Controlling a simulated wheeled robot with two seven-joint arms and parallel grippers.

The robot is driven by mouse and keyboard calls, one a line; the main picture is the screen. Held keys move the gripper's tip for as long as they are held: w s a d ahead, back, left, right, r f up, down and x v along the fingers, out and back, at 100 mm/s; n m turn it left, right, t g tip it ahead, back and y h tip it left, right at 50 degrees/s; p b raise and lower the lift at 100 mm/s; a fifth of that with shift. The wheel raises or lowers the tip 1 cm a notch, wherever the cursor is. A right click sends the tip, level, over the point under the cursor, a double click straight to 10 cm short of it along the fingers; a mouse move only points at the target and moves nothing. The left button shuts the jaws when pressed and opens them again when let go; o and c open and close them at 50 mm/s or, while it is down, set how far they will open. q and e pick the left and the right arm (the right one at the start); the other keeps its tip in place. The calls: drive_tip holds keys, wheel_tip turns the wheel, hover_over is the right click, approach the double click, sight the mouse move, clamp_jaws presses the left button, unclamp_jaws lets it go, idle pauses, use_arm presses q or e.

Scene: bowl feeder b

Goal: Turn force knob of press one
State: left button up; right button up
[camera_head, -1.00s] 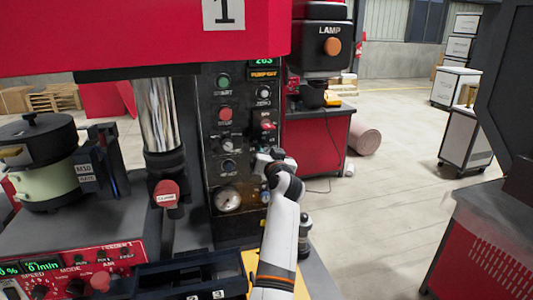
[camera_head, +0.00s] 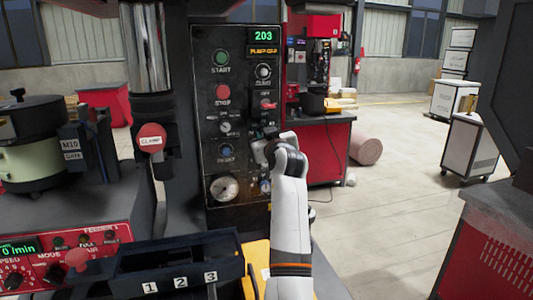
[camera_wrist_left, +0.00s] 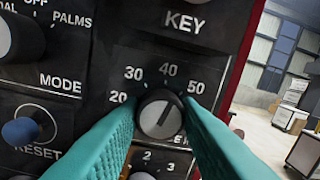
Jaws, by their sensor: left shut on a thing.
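The press's dark control panel (camera_head: 207,110) stands in the middle of the head view. My left gripper (camera_head: 262,150) is at its lower right part, and the knob it holds is hidden there. In the left wrist view the force knob (camera_wrist_left: 160,115) is a round dark knob with a light face and a pointer line. It sits below a scale marked 20, 30, 40 and 50, and the line leans up and right, between 40 and 50. The teal fingers of my left gripper (camera_wrist_left: 161,122) are shut on it, one on each side. My right gripper is not in view.
A blue reset button (camera_wrist_left: 20,130) and a mode knob (camera_wrist_left: 18,38) lie left of the fingers. A red clamp knob (camera_head: 150,138), a pressure gauge (camera_head: 224,188) and a dark numbered bin (camera_head: 185,262) stand nearby. Open floor lies to the right.

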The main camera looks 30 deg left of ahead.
use_arm(q)
drive_tip(key=shift+n+b, duration=3.65)
drive_tip(key=shift+n, duration=1.45)
drive_tip(key=shift+r, duration=0.1)
drive_tip(key=o, duration=1)
drive_tip(key=shift+w, duration=0.15)
drive_tip(key=shift+c, duration=0.2)
drive_tip(key=shift+a+f, duration=0.1)
drive_tip(key=shift+f, duration=0.15)
